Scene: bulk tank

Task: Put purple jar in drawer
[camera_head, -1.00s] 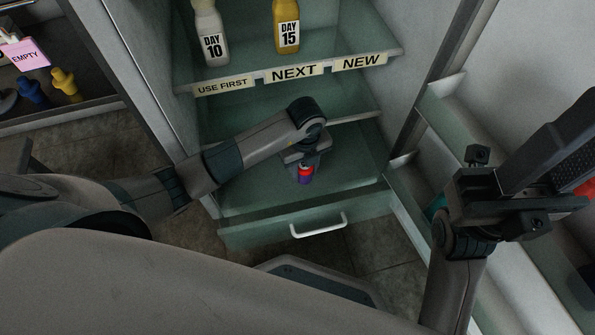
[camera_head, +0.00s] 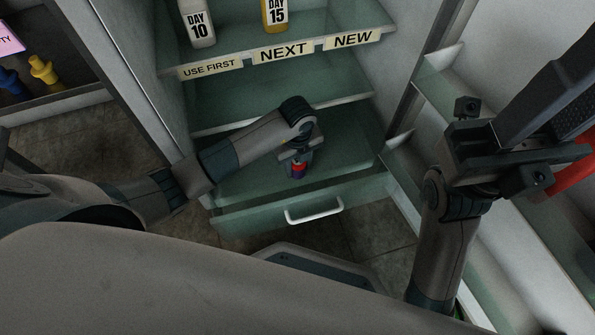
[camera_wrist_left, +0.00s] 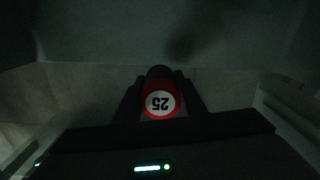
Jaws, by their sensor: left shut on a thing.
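The small purple jar (camera_head: 298,174) with a red part is in my left gripper (camera_head: 298,160), at the drawer (camera_head: 250,217) in the fridge's lower part. The drawer has a pale green front and a white handle (camera_head: 314,210). The jar is behind the drawer front; I cannot tell whether it touches the bottom. In the left wrist view a red label with an upside-down "25" (camera_wrist_left: 160,103) shows between dark fingers. My right gripper (camera_head: 500,145) is at the right, away from the drawer; its jaws are unclear.
Above are shelves (camera_head: 290,95) with labels "USE FIRST", "NEXT" and "NEW". A white "DAY 10" bottle (camera_head: 197,25) and a yellow "DAY 15" bottle (camera_head: 275,15) stand on the upper shelf. The fridge's right side has door racks (camera_head: 440,85). Yellow and blue items (camera_head: 42,68) are at left.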

